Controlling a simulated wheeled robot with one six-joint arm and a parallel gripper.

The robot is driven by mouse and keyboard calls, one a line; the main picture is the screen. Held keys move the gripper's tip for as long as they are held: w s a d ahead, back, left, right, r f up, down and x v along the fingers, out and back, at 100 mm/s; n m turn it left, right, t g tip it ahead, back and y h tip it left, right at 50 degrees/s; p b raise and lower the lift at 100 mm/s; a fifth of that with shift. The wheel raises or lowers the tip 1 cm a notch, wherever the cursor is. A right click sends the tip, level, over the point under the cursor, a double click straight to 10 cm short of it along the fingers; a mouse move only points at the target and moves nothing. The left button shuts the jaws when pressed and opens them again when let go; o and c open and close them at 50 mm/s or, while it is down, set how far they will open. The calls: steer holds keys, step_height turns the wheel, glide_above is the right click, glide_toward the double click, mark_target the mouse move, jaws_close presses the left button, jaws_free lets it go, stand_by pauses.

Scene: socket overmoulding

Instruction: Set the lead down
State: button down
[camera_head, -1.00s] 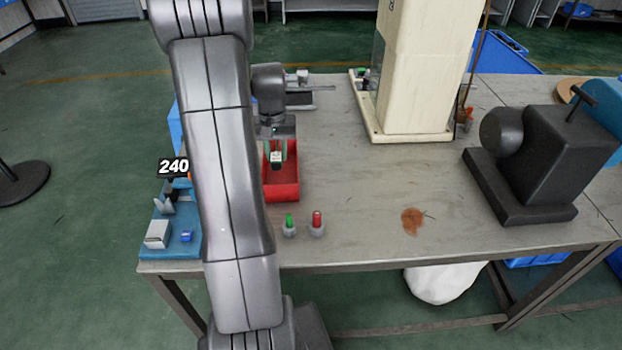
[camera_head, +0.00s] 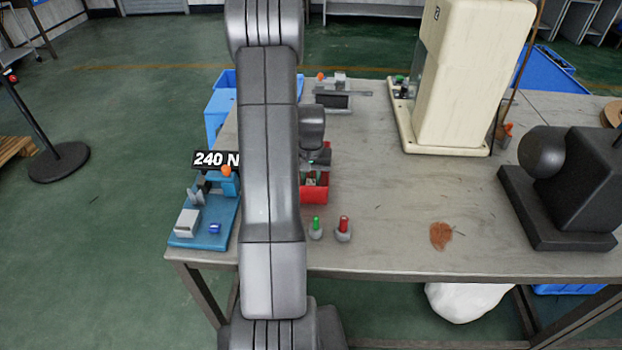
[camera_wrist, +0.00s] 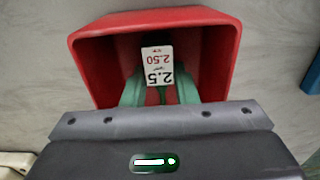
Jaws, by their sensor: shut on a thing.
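My gripper (camera_wrist: 160,93) has green fingers and is shut on the lead, of which a white tag (camera_wrist: 158,65) reading "2.5" and "2.50" shows most clearly. The tag sits between the fingertips, over the open red bin (camera_wrist: 222,60). In the head view my gripper (camera_head: 317,172) is at the bin (camera_head: 314,197), its fingers down at or inside the rim. The rest of the lead is dark or hidden by the tag and fingers. I cannot tell whether it touches the bin floor.
A green button (camera_head: 316,228) and a red button (camera_head: 343,229) stand just in front of the bin. A blue test fixture (camera_head: 205,225) with a "240 N" display is at the left. A cream machine (camera_head: 460,80) stands back right. The table's middle is clear.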

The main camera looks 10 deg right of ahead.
steer(key=shift+f, duration=0.1)
steer(key=c, duration=1.6)
jaws_free()
steer(key=shift+f, duration=0.1)
steer(key=o, duration=0.5)
steer(key=shift+c, duration=0.2)
step_height(320, 180, up, 12)
steer(key=shift+r, duration=0.25)
